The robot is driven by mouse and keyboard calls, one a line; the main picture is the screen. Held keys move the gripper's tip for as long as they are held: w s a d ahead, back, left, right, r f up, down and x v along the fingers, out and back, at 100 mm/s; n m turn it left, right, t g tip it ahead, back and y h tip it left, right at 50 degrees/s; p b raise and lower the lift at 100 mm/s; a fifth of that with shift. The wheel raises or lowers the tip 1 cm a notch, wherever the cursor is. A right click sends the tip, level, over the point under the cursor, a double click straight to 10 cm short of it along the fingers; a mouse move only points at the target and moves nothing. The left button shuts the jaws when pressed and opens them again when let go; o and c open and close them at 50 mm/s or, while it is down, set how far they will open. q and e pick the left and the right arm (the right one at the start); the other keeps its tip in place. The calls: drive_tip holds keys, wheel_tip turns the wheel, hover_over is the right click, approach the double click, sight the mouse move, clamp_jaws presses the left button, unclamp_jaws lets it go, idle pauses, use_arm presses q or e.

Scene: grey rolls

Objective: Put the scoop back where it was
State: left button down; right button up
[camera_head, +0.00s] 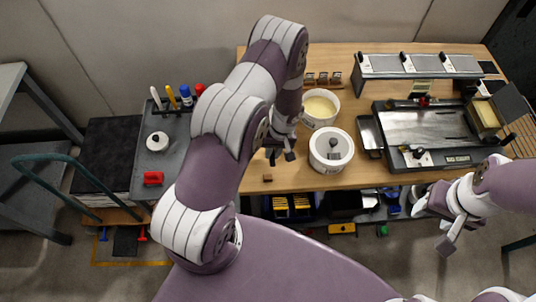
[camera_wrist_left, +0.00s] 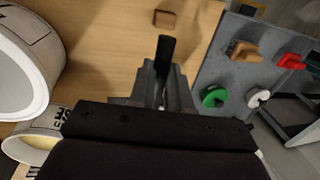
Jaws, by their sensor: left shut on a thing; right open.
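My left gripper (camera_head: 284,150) is over the wooden table (camera_head: 300,182), left of the white tub. In the left wrist view it is shut on a dark upright handle (camera_wrist_left: 166,50), which appears to be the scoop's. The scoop's other end is hidden behind the gripper. A small brown block (camera_head: 267,177) lies on the table near the gripper; it also shows in the left wrist view (camera_wrist_left: 165,19). A bowl of pale yellow contents (camera_head: 320,106) stands behind the white lidded tub (camera_head: 330,165). My right gripper (camera_head: 453,232) is open and empty in front of the table's right side.
A small rack (camera_head: 322,80) stands at the table's back left.

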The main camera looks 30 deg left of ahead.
use_arm(q)
drive_tip(key=shift+s+a+f, duration=0.15)
drive_tip(key=shift+s+f, duration=0.25)
drive_tip(key=shift+f, duration=0.1)
drive_tip(key=shift+s+a+f, duration=0.15)
drive_tip(key=shift+s+f, duration=0.25)
drive_tip(key=shift+f, duration=0.1)
wheel_tip(320, 180, down, 4)
drive_tip(key=shift+w+r+p, duration=0.1)
drive_tip(key=shift+w+p, duration=0.05)
drive_tip(key=shift+p, duration=0.5)
drive_tip(key=shift+s, duration=0.2)
drive_tip(key=shift+w+f+b, duration=0.1)
drive_tip(key=shift+f+b, duration=0.2)
drive_tip(key=shift+f, duration=0.05)
drive_tip(key=c, duration=1.1)
unclamp_jaws()
drive_tip(key=shift+w, duration=0.1)
use_arm(e)
drive_tip(key=shift+w+r, duration=0.5)
drive_tip(key=shift+w, duration=0.1)
use_arm(q)
drive_tip(key=shift+r, duration=0.15)
